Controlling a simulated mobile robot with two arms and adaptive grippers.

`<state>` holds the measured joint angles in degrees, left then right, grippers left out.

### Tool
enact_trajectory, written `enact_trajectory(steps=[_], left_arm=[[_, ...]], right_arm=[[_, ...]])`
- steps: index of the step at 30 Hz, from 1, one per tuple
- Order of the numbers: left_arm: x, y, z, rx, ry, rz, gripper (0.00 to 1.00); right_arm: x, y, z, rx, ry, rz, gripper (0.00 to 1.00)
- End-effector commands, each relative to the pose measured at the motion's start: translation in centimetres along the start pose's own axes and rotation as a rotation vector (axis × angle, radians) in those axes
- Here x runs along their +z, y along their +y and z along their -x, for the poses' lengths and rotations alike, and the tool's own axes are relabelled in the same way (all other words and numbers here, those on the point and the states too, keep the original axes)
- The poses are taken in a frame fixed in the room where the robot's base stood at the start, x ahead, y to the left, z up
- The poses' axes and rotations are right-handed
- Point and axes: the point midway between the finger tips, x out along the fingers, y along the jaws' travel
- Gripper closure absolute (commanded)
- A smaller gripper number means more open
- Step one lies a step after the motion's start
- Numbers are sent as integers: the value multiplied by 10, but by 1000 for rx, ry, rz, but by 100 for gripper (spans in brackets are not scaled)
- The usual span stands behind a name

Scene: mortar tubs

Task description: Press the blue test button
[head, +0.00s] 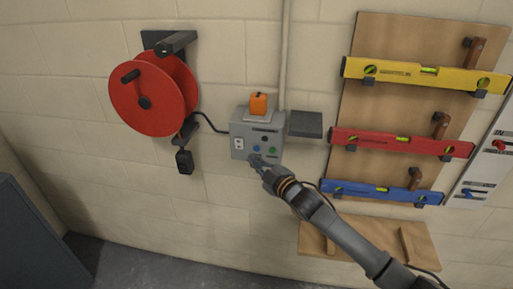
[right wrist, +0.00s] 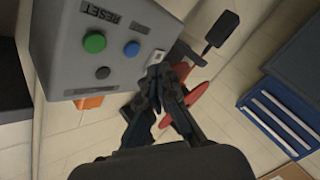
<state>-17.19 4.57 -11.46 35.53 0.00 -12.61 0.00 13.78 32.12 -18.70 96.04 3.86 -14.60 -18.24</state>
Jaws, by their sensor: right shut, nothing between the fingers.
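The blue test button (head: 257,149) is on the front of a grey control box (head: 236,126) on the wall. In the right wrist view the blue button (right wrist: 131,49) shows uncovered, between a green button (right wrist: 95,42) and a white socket (right wrist: 158,55). My right gripper (head: 254,160) is shut and empty at the lower front of the box, just below the blue button in the head view. In the right wrist view its fingertips (right wrist: 160,73) are below and right of the button, apart from it in the picture. The gap to the box face is unclear. My left gripper is out of view.
A black knob (right wrist: 102,73) sits near the buttons. An orange object (head: 258,103) is on top of the box. A red cable reel (head: 150,105) hangs left, with a black plug (head: 184,162) below. A dark shelf (head: 305,125) and a board with spirit levels (head: 425,75) are right.

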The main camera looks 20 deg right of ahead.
Motion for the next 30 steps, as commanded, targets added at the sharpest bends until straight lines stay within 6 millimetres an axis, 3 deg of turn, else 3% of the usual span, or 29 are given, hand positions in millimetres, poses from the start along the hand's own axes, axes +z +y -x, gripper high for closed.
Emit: enact_trajectory(steps=[10, 30], left_arm=[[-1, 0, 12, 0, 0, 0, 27], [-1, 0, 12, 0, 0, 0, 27]], right_arm=[[-15, -13, 20, 1, 1, -1, 100], [-15, -14, 20, 1, 0, 0, 100]])
